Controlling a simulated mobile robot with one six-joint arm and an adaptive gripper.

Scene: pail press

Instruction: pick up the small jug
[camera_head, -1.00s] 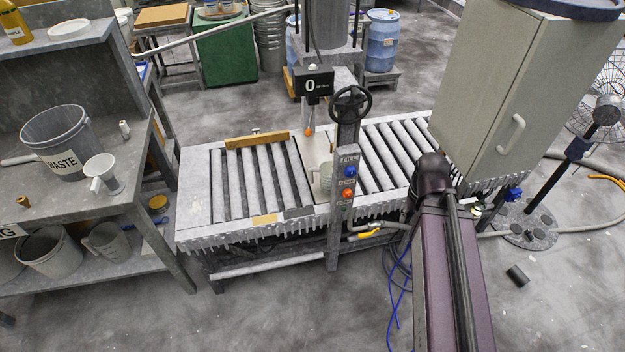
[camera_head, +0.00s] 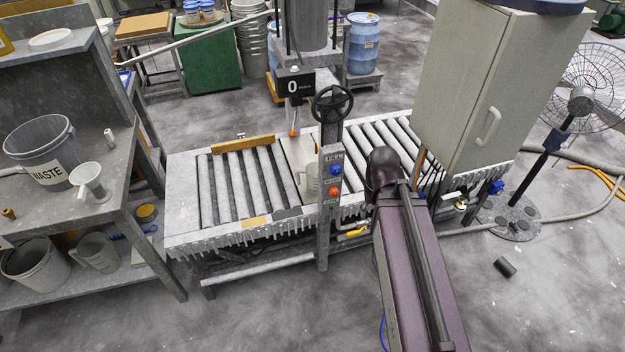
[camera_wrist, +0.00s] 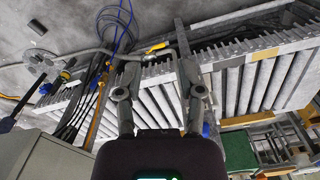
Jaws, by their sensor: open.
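A small pale jug (camera_head: 309,184) stands on the light plate in the middle of the roller conveyor, partly hidden behind the control post in the head view. A larger grey jug (camera_head: 97,252) stands on the lower shelf of the left bench. My gripper (camera_wrist: 160,68) is open and empty in the wrist view, its two fingers apart above the floor and conveyor edge. It is hidden behind my arm in the head view. I cannot make out either jug in the wrist view.
The control post (camera_head: 331,190) with handwheel rises at the conveyor's front. A tall cabinet (camera_head: 490,90) stands at the right end. A waste bucket (camera_head: 45,150) and a white funnel (camera_head: 90,182) are on the left bench. The floor in front of the conveyor is mostly clear.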

